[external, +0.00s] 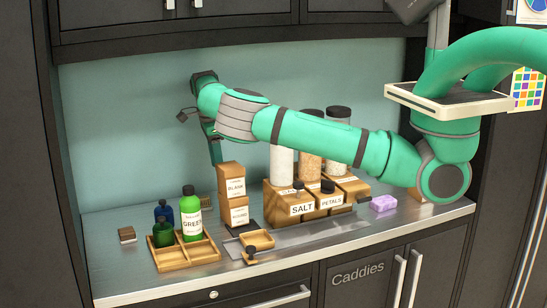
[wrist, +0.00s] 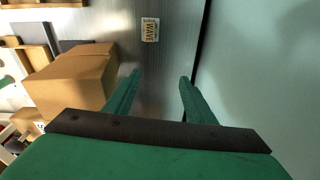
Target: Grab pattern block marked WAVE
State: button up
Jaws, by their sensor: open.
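The block marked WAVE (wrist: 150,29) lies label up on the metal counter near the back wall, at the top middle of the wrist view. It is pale tan with dark lettering. In the external view, a small tan piece (external: 206,201) behind the green bottle seems to be this block, but its label cannot be read there. My gripper (wrist: 160,77) is open and empty, its green fingers apart, with the block beyond the tips. In the external view my gripper (external: 215,155) points down behind the stacked boxes, above the counter.
Stacked cardboard boxes (external: 233,190) stand close beside my gripper. A green bottle (external: 190,215) is in a wooden tray (external: 205,252) at left. Wooden bins marked SALT (external: 301,209) and PETALS and tall jars (external: 310,150) stand to the right. The back wall (wrist: 265,75) is close.

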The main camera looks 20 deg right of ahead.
jog(key=s+a+n+y, duration=0.1)
jog(key=s+a, duration=0.1)
jog(key=a, duration=0.4)
notch_tip(320, 180, down, 5)
jog(key=shift+s+r, duration=0.1)
jog(key=shift+w+a+f, duration=0.1)
jog(key=shift+f, duration=1.3)
jog(key=shift+w+f, duration=0.1)
jog(key=shift+f, duration=1.3)
jog(key=c, duration=1.1)
